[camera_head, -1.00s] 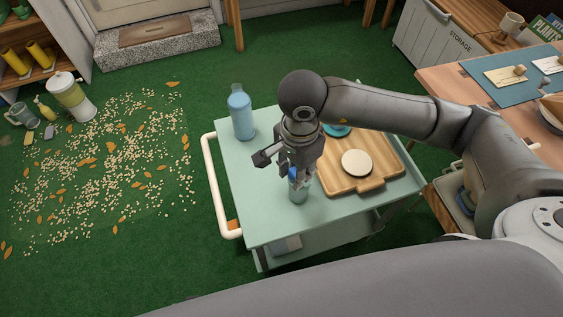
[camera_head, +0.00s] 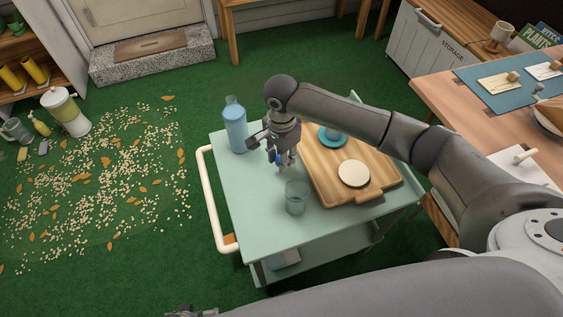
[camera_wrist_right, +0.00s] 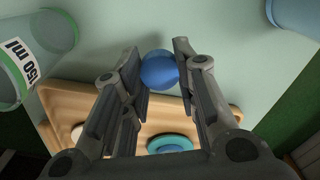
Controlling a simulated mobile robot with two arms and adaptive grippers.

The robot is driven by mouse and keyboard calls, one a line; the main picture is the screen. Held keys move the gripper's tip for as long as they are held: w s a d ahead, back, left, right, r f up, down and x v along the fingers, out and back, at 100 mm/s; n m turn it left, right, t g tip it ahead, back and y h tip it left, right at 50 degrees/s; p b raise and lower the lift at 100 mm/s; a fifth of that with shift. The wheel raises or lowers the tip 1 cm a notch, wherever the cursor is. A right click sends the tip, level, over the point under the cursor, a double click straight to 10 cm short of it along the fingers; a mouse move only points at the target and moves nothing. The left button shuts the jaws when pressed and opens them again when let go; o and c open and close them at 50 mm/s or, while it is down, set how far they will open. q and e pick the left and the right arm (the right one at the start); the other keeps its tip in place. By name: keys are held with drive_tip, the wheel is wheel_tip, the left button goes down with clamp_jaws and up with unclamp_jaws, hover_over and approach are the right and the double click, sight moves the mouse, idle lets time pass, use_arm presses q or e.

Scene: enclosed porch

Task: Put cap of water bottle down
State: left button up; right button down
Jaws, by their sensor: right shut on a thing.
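My right gripper (camera_head: 281,165) is shut on a small round blue cap (camera_wrist_right: 159,70), held between its fingertips over the green cart top. In the head view only a bit of the cap (camera_head: 277,160) shows. A tall blue bottle (camera_head: 235,130) stands upright to the left of the gripper; part of it shows in the right wrist view (camera_wrist_right: 296,14). A clear glass vessel (camera_head: 297,199) stands to the right and nearer; the right wrist view shows its "150 ml" mark (camera_wrist_right: 20,50). A dark part at the bottom edge appears to be my left gripper (camera_head: 190,312), mostly cut off.
A wooden board (camera_head: 330,180) on the cart (camera_head: 255,222) holds a pale disc (camera_head: 354,173) and a teal round thing (camera_head: 332,136). A clear shape shows behind the blue bottle's top. The cart's front left is bare. A wooden table (camera_head: 440,90) stands at the right.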

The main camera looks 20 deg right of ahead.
drive_tip(key=shift+w+f, duration=0.15)
drive_tip(key=shift+f, duration=0.05)
wheel_tip(320, 180, down, 2)
drive_tip(key=shift+f, duration=0.25)
drive_tip(key=shift+w+f, duration=0.1)
drive_tip(key=shift+f, duration=0.3)
use_arm(q)
drive_tip(key=shift+w+r, duration=0.4)
drive_tip(key=shift+r, duration=0.05)
use_arm(e)
drive_tip(key=shift+f, duration=0.1)
drive_tip(key=c, duration=1.1)
unclamp_jaws()
drive_tip(key=shift+c, duration=0.2)
use_arm(q)
drive_tip(key=shift+r, duration=0.3)
